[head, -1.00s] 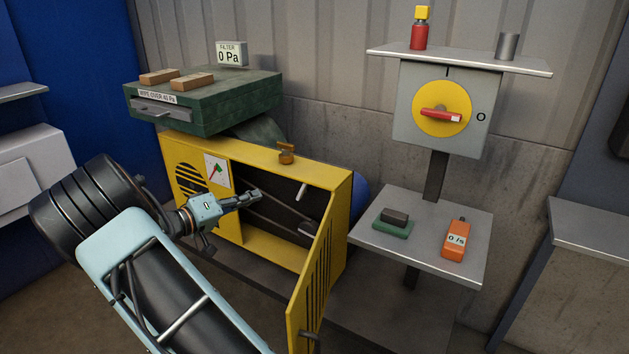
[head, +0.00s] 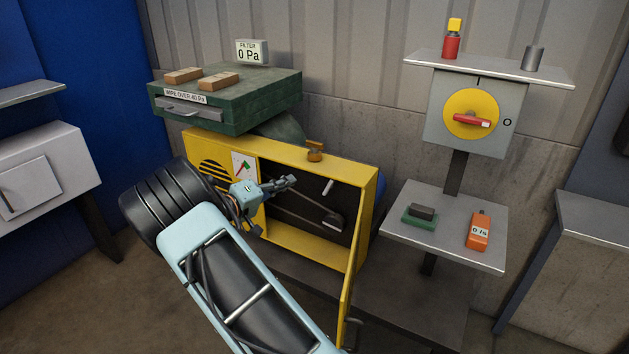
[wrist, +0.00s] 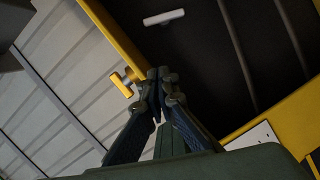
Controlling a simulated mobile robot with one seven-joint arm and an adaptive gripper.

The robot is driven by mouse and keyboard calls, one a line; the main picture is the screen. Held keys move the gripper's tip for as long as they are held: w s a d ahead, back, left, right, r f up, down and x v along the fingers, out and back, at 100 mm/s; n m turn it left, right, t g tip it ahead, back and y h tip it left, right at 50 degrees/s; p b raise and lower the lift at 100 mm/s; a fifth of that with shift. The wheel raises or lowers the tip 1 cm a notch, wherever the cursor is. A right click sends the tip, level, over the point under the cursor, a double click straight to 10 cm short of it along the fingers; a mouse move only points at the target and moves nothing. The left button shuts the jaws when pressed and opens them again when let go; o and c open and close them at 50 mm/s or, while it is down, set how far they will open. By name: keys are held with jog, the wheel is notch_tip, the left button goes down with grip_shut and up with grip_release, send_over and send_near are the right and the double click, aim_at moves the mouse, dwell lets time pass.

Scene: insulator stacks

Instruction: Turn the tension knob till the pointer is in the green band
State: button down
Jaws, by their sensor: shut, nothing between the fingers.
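The tension knob, a brass-orange T-shaped knob (head: 315,154), stands on the top edge of the yellow cabinet (head: 352,176). It also shows in the wrist view (wrist: 124,82), left of the fingertips. A white gauge card (head: 243,165) on the cabinet front has a red pointer and a green patch. It is too small to tell whether the pointer lies in the green. My gripper (head: 290,181) is shut and empty, in front of the cabinet opening, below and left of the knob and apart from it. Its closed fingertips (wrist: 160,76) show in the wrist view.
The cabinet door (head: 354,270) hangs open toward the front right. A white handle (head: 328,187) sits inside the opening. A green filter box (head: 225,100) stands above left. A shelf (head: 455,247) at right holds an orange meter (head: 479,231) and a green-based block (head: 420,218).

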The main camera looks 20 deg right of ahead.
aim_at(331, 184)
jog(key=w+d+f+b, duration=0.1)
jog(key=d+f, duration=0.1)
jog(key=d, duration=0.8)
jog(key=shift+d+f, duration=0.25)
jog(key=shift+d, duration=0.15)
jog(key=shift+f+b, duration=0.15)
jog(key=shift+b, duration=0.3)
jog(key=m+b, duration=0.1)
jog(key=b, duration=0.1)
jog(key=s+d+m+b, duration=0.1)
jog(key=b, duration=0.2)
jog(key=shift+s+f+y+b, duration=0.2)
jog(key=shift+y+b, duration=0.15)
jog(key=shift+y, duration=0.05)
